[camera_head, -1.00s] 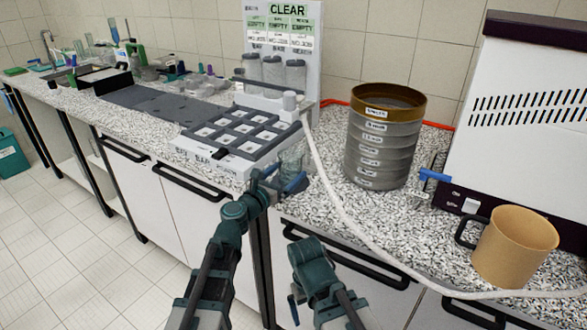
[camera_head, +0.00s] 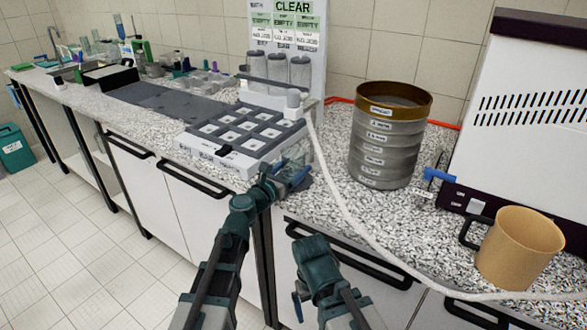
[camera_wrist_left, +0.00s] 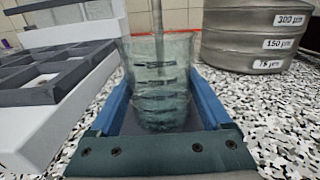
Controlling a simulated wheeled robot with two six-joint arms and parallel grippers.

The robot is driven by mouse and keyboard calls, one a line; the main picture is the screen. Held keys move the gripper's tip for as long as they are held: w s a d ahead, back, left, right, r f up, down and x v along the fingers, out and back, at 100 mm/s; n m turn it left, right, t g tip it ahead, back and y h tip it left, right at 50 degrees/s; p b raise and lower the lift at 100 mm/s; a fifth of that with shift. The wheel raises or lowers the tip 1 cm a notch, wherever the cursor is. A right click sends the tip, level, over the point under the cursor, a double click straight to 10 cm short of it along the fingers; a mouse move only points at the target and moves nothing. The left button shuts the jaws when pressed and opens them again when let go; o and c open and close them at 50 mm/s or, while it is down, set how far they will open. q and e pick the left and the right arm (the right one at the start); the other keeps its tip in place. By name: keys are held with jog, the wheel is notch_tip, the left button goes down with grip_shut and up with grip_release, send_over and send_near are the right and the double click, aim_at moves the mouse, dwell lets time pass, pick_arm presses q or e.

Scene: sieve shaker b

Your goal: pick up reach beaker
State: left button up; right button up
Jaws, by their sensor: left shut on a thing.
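A clear glass beaker (camera_wrist_left: 158,75) with dark graduation marks stands upright between the blue fingers of my left gripper (camera_wrist_left: 163,105) in the left wrist view. The fingers are shut on its sides. In the head view my left gripper (camera_head: 285,180) is at the front edge of the counter, beside the white tray unit, and the beaker (camera_head: 296,158) shows only faintly there. I cannot tell whether the beaker touches the counter. My right arm is low in the head view; its fingertips are not clearly seen.
A stack of sieves (camera_head: 387,140) stands right of the beaker. A white tray unit (camera_head: 240,140) with dark compartments is at its left. A pale cable (camera_head: 345,215) crosses the counter. A tan mug (camera_head: 520,248) stands at the right, before a white machine (camera_head: 530,110).

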pick_arm(q)
jog(key=shift+r, duration=0.25)
pick_arm(e)
jog(key=shift+r, duration=0.25)
